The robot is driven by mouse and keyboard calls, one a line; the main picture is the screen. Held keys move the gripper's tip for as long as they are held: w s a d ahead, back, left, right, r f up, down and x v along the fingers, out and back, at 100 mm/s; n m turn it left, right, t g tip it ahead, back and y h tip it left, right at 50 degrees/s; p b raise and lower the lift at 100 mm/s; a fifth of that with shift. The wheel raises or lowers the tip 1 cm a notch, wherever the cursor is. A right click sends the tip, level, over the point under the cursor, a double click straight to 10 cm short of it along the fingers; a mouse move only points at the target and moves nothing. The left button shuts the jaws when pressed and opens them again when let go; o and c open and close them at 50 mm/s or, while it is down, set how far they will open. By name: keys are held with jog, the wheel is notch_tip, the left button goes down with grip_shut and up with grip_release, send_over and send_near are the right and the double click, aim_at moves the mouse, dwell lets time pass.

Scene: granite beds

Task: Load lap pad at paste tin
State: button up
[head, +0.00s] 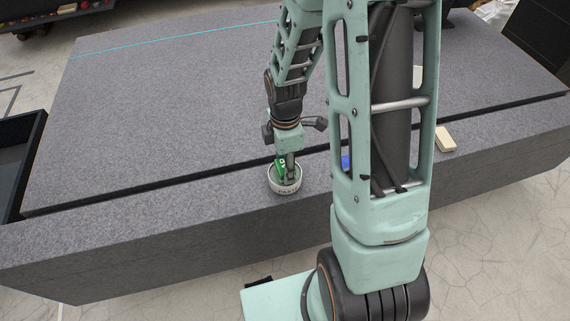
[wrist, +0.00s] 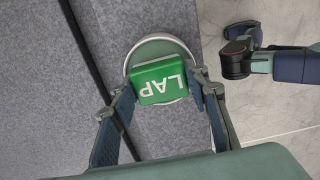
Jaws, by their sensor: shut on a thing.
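The lap pad (wrist: 158,82) is a green block with white "LAP" lettering. In the wrist view my gripper (wrist: 161,93) has a finger at each side of it and is shut on it. The paste tin (head: 284,188) is a round, light-rimmed tin with dark lettering on its side, standing on the granite ledge in front of the raised slab. The pad, also seen in the head view (head: 281,166), is over the tin's opening, within its rim outline. The tin's rim shows around the pad in the wrist view (wrist: 134,55). I cannot tell whether pad and paste touch.
A cream block (head: 445,140) lies on the ledge to the right. A blue thing (head: 345,162) is mostly hidden behind my arm. The raised granite slab (head: 150,110) is broad and clear, with a cyan line at its back. A black container (head: 22,150) stands at the left.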

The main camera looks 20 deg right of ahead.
jog(key=shift+f, duration=0.2)
jog(key=o, duration=1.1)
jog(key=c, duration=0.4)
jog(key=shift+o, duration=0.2)
jog(key=shift+r, duration=0.25)
jog(key=c, duration=1)
